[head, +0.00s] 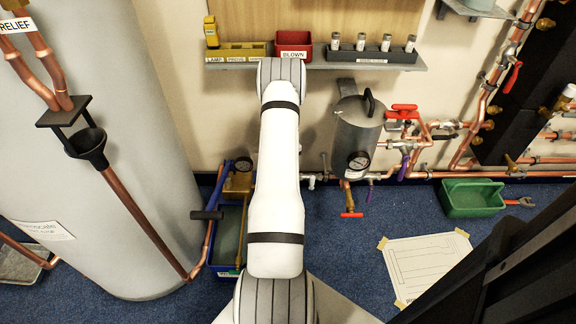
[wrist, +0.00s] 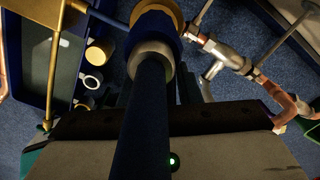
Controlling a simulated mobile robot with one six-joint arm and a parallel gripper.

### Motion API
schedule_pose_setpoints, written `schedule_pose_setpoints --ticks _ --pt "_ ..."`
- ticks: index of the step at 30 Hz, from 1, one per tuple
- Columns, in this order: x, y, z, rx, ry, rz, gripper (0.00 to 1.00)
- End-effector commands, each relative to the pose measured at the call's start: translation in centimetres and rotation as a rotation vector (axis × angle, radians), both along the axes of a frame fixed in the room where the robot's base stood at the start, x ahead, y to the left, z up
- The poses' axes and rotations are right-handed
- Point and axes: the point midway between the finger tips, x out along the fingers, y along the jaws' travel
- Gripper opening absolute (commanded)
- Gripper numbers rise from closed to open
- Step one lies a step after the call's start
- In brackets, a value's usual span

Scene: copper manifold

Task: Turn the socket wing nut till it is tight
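I cannot pick out the socket wing nut for certain. In the wrist view a blue and brass-coloured round fitting (wrist: 155,20) with a silver collar (wrist: 152,58) sits at the top middle. A thick dark blue bar (wrist: 145,120) runs from the collar down towards the camera. A silver fitting with a grey lever (wrist: 212,70) lies to its right on the pipe line. My gripper (wrist: 158,92) shows as dark parts on both sides of the bar; whether they touch it is unclear. In the head view my arm hides the gripper.
In the head view a blue tray (head: 228,240) with a brass-coloured gauge lies left of my arm. A grey vessel with a dial (head: 358,130) and copper pipes with red handles (head: 403,111) stand right. A green crate (head: 472,198) and paper sheet (head: 428,262) lie on the floor.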

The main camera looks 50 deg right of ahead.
Motion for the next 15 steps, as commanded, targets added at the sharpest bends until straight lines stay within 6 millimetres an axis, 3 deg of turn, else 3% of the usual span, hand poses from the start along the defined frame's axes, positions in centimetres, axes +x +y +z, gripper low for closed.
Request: schedule_pose_setpoints --ticks 7,15 --pt "0.2 0.0 4.7 -0.003 -0.001 0.000 0.31" --pt "0.2 0.0 7.0 0.000 -0.001 0.000 0.31"
